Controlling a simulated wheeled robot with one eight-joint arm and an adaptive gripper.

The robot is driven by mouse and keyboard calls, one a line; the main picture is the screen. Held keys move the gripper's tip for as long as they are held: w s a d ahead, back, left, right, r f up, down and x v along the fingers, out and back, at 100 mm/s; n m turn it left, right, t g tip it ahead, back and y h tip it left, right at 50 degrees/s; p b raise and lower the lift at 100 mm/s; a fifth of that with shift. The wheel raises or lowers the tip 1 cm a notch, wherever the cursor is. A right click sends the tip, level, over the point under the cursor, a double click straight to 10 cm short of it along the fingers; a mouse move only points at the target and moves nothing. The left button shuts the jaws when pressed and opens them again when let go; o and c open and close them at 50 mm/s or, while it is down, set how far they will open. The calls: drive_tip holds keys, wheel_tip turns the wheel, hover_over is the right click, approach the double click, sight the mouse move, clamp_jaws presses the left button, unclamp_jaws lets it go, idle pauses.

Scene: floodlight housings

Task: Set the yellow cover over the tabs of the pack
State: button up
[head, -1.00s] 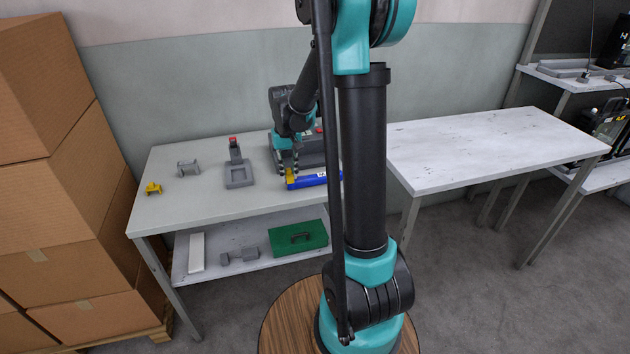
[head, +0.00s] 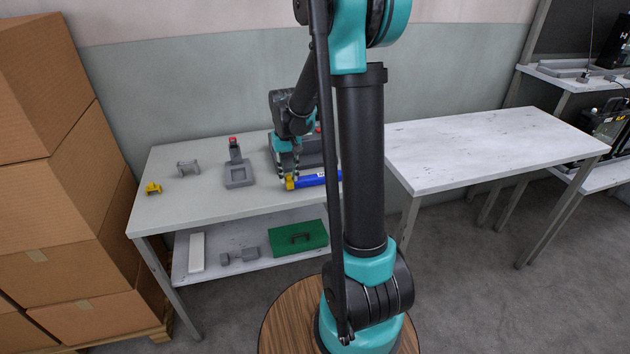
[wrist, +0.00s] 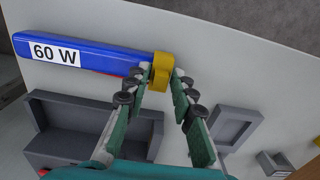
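The blue pack (head: 320,179) lies on the left table and carries a "60 W" label (wrist: 54,53) in the wrist view. The yellow cover (wrist: 162,70) sits at one end of the pack and hides that end, tabs included; in the head view it is at the pack's left end (head: 291,184). My gripper (wrist: 163,76) has its fingertips on either side of the cover, close against it, and looks shut on it. How deep the cover sits over the tabs cannot be seen.
A grey housing (wrist: 80,132) stands close beside the pack. A grey holder with a red top (head: 238,174), a grey bracket (head: 188,168) and another yellow piece (head: 153,188) are further left. The right table (head: 480,145) is clear. Cartons (head: 50,200) stand at far left.

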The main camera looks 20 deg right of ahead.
drive_tip(key=shift+o, duration=1.3)
wheel_tip(320, 180, up, 12)
drive_tip(key=s+d+f+t, duration=0.2)
drive_tip(key=s+f, duration=0.4)
drive_tip(key=s, duration=0.5)
drive_tip(key=s+d+f+t, duration=0.2)
drive_tip(key=s+f, duration=0.5)
drive_tip(key=s, duration=0.4)
drive_tip(key=shift+f, duration=0.25)
drive_tip(key=shift+w, duration=0.1)
